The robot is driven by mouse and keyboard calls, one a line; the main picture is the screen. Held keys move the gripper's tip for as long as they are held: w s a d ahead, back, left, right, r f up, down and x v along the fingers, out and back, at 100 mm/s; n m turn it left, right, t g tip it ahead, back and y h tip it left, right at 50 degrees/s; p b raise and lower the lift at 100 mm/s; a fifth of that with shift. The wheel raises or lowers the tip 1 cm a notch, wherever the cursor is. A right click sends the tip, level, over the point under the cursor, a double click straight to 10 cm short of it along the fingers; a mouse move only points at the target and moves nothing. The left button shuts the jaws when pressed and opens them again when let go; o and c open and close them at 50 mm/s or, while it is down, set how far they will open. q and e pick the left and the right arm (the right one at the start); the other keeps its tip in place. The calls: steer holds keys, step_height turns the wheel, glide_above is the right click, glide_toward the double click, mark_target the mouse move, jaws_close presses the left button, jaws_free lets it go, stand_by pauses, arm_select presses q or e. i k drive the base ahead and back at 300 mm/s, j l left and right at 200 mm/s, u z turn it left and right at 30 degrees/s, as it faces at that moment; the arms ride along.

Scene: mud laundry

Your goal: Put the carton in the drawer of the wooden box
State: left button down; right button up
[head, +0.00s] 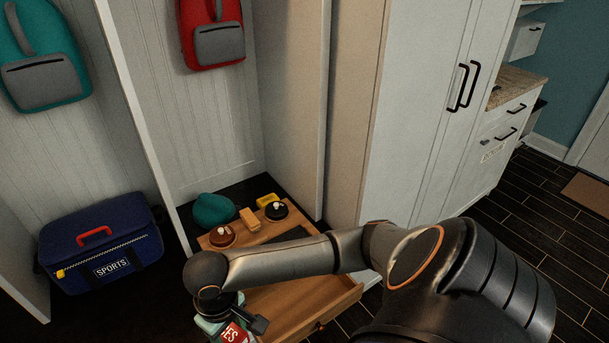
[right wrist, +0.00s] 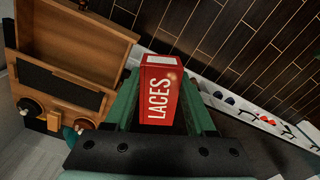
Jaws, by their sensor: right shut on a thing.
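The carton is a small red box with white lettering, LACES in the right wrist view (right wrist: 160,92); part of it shows at the bottom of the head view (head: 236,334). My right gripper (head: 232,322) is shut on it, with its green fingers on either side. The wooden box (head: 262,236) stands on the dark bench floor, its drawer (head: 290,301) pulled out. The drawer looks empty where visible; my right arm hides part of it. In the right wrist view the open drawer (right wrist: 75,35) lies left of the carton. My left gripper is not in view.
On the box top are a brown round tin (head: 222,236), a black round tin (head: 276,211) and a tan block (head: 249,219). A teal cap (head: 213,209) lies behind. A blue sports bag (head: 100,245) stands left. A tall white cabinet (head: 420,100) stands right.

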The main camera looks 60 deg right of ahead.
mark_target(301, 306)
steer(key=k+l+u, duration=0.1)
steer(key=l, duration=0.25)
steer(key=k+l, duration=0.3)
steer(key=l+u, duration=0.1)
steer(key=l, duration=0.3)
steer(key=k+l+u, duration=0.1)
steer(key=l, duration=0.3)
steer(key=l+u, duration=0.1)
steer(key=l, duration=0.65)
